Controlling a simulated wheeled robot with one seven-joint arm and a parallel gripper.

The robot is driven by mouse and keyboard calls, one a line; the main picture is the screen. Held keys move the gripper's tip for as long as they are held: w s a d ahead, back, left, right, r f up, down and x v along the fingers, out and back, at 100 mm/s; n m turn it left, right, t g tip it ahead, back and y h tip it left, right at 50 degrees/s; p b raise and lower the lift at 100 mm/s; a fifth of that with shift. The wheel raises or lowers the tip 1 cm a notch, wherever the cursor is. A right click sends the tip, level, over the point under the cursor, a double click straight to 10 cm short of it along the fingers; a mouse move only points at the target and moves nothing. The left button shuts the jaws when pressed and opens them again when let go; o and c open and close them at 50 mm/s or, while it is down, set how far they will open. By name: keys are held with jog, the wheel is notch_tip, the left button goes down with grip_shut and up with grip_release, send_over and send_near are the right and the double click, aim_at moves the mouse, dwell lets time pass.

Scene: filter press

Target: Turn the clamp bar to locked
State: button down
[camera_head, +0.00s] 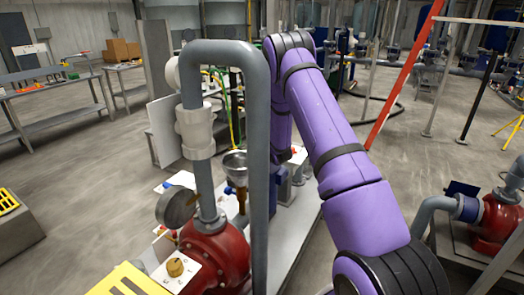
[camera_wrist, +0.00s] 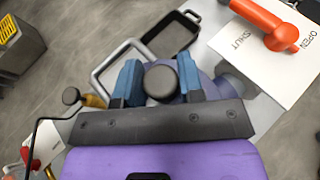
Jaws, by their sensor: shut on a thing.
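In the wrist view my gripper (camera_wrist: 161,88) has its two blue fingers on either side of a dark round knob (camera_wrist: 160,81), and it is shut on it. The knob hides what is under it, so I cannot tell for sure that it belongs to the clamp bar. A grey bent bar (camera_wrist: 100,75) forms a loop just left of and beyond the fingers. No "locked" mark is readable. In the head view a grey pipe and my purple arm hide the gripper and the knob.
An orange lever (camera_wrist: 281,37) sits on a white plate marked OPEN and SHUT, right of my gripper. A dark open tray (camera_wrist: 185,18) lies beyond. A grey bent pipe (camera_head: 259,170) and red pump (camera_head: 228,250) stand beside my arm.

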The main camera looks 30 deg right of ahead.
jog(key=c, duration=0.7)
grip_release()
jog(key=shift+c, duration=0.2)
jog(key=v, duration=1)
jog(key=shift+s+a+r, duration=0.1)
jog(key=shift+s+r, duration=0.05)
jog(key=shift+s, duration=0.2)
jog(key=shift+c, duration=0.4)
